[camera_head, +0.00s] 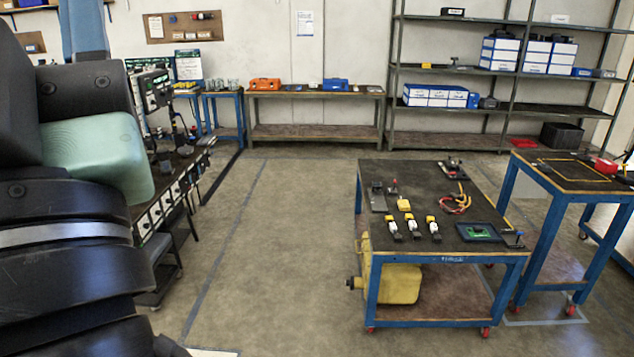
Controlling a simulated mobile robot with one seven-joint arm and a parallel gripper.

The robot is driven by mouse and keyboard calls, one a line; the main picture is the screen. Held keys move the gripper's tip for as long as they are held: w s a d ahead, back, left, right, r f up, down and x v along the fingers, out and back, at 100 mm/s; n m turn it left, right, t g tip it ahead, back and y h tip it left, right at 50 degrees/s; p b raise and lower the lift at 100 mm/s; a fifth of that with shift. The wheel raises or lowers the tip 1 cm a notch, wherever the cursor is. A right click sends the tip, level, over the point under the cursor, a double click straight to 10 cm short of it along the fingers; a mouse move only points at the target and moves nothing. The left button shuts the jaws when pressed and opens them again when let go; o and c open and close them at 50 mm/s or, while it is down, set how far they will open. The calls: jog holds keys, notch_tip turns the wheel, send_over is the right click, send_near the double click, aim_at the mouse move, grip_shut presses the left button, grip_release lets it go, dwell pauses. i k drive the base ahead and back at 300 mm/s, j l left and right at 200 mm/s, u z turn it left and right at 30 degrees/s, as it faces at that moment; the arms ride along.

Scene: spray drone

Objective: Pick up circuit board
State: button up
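A green circuit board (477,232) lies in a dark blue frame or tray at the front right of a blue-legged workbench (440,172) with a dark top. The bench stands right of the middle in the head view. The board is small in the picture, so its details are hard to tell. My arm fills the left edge of the view, far from the bench. My gripper is not in view.
Several yellow-and-white parts (412,222), coiled red-yellow wires (457,202) and small tools share the bench top. A yellow tank (400,283) sits on its lower shelf. A second blue table (570,172) stands close at the right. Open floor (275,260) lies left of the bench.

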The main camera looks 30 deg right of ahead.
aim_at(477, 231)
jog(key=l+z, duration=0.15)
jog(key=z, duration=0.25)
jog(key=l+z, duration=0.15)
jog(key=z, duration=0.2)
jog(key=i+l+z, duration=0.1)
jog(key=z, duration=0.3)
jog(key=l+z, duration=0.1)
jog(key=z, duration=0.25)
jog(key=i+l, duration=0.9)
jog(key=l+z, duration=0.05)
